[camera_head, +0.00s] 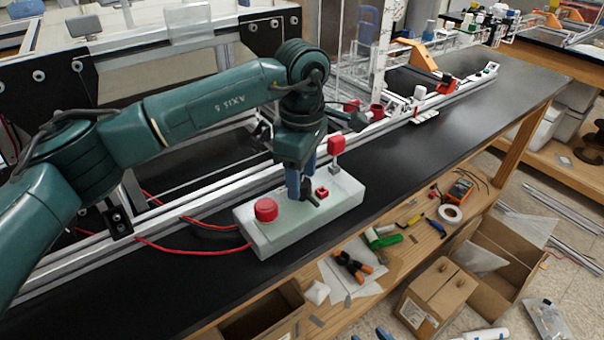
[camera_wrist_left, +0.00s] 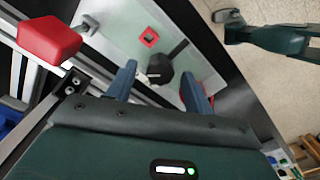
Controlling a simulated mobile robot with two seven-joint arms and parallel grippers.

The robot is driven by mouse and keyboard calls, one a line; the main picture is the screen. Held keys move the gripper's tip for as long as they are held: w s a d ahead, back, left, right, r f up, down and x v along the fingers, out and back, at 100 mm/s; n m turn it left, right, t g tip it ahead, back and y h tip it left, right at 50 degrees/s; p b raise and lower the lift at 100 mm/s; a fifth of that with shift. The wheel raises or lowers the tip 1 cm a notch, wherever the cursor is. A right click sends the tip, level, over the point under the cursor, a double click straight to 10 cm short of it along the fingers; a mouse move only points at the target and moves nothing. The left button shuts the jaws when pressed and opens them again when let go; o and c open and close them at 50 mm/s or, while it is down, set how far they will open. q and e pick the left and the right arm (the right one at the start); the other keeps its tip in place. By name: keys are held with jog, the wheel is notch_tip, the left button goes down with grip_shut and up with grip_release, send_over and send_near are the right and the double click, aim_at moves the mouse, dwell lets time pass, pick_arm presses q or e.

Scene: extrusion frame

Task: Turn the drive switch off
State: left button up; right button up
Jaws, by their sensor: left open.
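The pale control box (camera_head: 290,237) sits on the black bench top. On it is a black rotary switch (camera_head: 311,197), which also shows in the left wrist view (camera_wrist_left: 160,70) with its lever pointing to the upper right. My left gripper (camera_head: 300,186) points down over the box at the switch. In the left wrist view its blue fingers (camera_wrist_left: 159,88) are open, one on each side of the switch knob. I cannot tell whether they touch it.
The box also carries a red round button (camera_head: 265,209) and a small red square frame (camera_head: 322,192). A red block on a post (camera_head: 337,145) stands close behind the gripper. Aluminium rails run behind the box. Tools and cardboard boxes (camera_head: 437,297) lie in front, lower down.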

pick_arm(q)
jog(key=shift+f, duration=0.45)
jog(key=shift+c, duration=0.2)
jog(key=c, duration=0.9)
jog(key=shift+c, duration=0.2)
